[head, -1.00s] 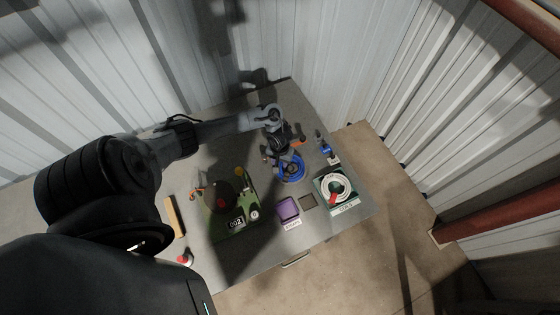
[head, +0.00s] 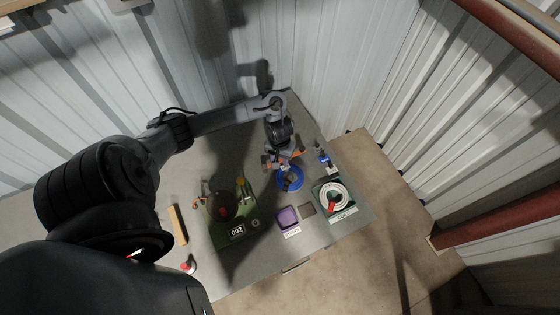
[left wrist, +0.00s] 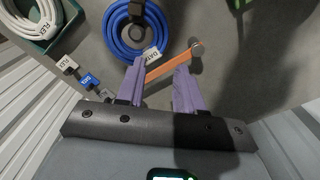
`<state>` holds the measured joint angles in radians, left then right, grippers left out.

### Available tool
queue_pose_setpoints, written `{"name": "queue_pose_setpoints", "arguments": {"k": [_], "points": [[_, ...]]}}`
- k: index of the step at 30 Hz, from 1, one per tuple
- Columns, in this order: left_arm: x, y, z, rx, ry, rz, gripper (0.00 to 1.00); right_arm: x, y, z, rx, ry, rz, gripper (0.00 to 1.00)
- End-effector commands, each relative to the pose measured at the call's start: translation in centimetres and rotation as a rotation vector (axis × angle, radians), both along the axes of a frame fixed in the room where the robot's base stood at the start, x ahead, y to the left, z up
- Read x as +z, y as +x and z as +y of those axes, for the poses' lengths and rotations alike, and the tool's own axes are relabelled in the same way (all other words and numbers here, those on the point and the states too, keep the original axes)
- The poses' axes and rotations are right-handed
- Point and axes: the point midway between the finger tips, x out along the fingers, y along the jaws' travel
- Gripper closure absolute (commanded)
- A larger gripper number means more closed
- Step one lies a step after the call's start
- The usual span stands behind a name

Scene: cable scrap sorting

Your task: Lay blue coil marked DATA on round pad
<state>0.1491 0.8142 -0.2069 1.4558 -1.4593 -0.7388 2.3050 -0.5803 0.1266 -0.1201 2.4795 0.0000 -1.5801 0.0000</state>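The blue coil (head: 280,184) lies on the grey table right of its middle. In the left wrist view the blue coil (left wrist: 113,28) shows at the top, with a white tag (left wrist: 150,55) whose lettering is partly readable as DATA. My left gripper (left wrist: 160,68) is open and empty, its purple fingers apart just short of the coil's near edge; in the head view my left gripper (head: 282,160) is beside the coil. The dark round pad (head: 217,211) sits on a green device with a 002 display, and something red shows at it. My right gripper is not in view.
An orange strip (left wrist: 172,62) with a round metal end lies by the fingertips. A green tray (head: 317,193) with a white coil (head: 341,197), a purple tray (head: 288,217) and a small dark square (head: 307,210) are nearby. A yellow-brown block (head: 178,225) is at left.

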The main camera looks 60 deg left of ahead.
Motion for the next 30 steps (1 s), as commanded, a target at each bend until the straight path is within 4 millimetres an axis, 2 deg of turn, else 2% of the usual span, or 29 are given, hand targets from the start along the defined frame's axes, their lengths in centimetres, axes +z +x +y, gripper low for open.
{"name": "queue_pose_setpoints", "arguments": {"k": [1, 5, 8, 11, 14, 15, 18, 21, 25, 30], "points": [[0.8, 0.0, 0.0, -0.004, 0.002, -0.001, 0.64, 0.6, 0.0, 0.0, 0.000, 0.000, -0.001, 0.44], [0.8, 0.2, -1.2, -0.050, -0.001, -0.023, 0.64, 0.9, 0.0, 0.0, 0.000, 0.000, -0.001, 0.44], [0.1, 0.7, -3.9, -0.151, -0.002, -0.076, 0.64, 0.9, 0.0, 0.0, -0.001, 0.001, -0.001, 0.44], [-0.5, 1.3, -8.0, -0.301, 0.005, -0.163, 0.64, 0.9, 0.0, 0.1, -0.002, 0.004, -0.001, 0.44], [-0.2, 1.6, -12.9, -0.466, 0.033, -0.269, 0.64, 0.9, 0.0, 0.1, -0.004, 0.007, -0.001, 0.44], [0.2, 1.5, -14.9, -0.527, 0.050, -0.308, 0.64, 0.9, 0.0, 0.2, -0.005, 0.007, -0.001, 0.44], [2.2, 0.8, -18.9, -0.652, 0.103, -0.382, 0.64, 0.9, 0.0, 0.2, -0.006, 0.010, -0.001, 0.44], [4.7, -0.7, -21.3, -0.739, 0.152, -0.412, 0.64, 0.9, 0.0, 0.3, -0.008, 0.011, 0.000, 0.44], [8.1, -3.4, -22.6, -0.810, 0.185, -0.395, 0.64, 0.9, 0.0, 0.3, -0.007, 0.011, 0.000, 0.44], [11.2, -7.1, -22.7, -0.866, 0.170, -0.340, 0.64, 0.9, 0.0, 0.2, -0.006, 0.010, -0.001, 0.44]]}}
